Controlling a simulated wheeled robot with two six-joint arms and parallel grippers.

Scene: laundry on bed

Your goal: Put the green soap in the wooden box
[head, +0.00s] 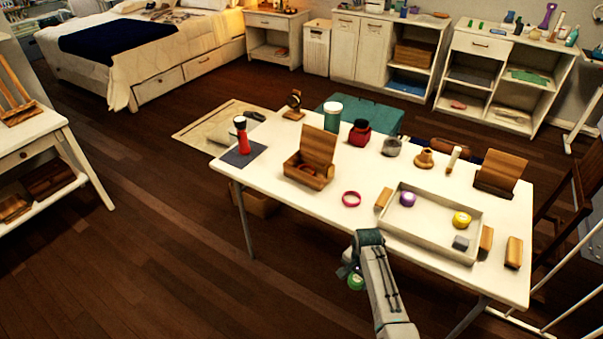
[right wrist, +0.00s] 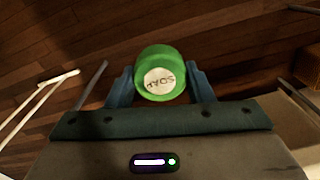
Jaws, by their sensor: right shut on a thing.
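The green soap (right wrist: 160,75), a round green piece with a white label reading SOAP, sits between the two blue fingers of my right gripper (right wrist: 160,88), which is shut on it. In the head view the soap (head: 356,281) hangs under my right gripper (head: 350,272), off the table's near edge and over the floor. A wooden box (head: 308,180) with its lid raised stands on the table's left half, beyond and left of the gripper. Its inside is only partly visible. My left gripper is not in view.
A white tray (head: 428,257) on the white table (head: 262,180) holds a purple and a yellow round piece and a grey block. Wooden blocks stand around it. A pink ring (head: 351,199) lies between box and tray. Another wooden piece (head: 502,172) stands at the right.

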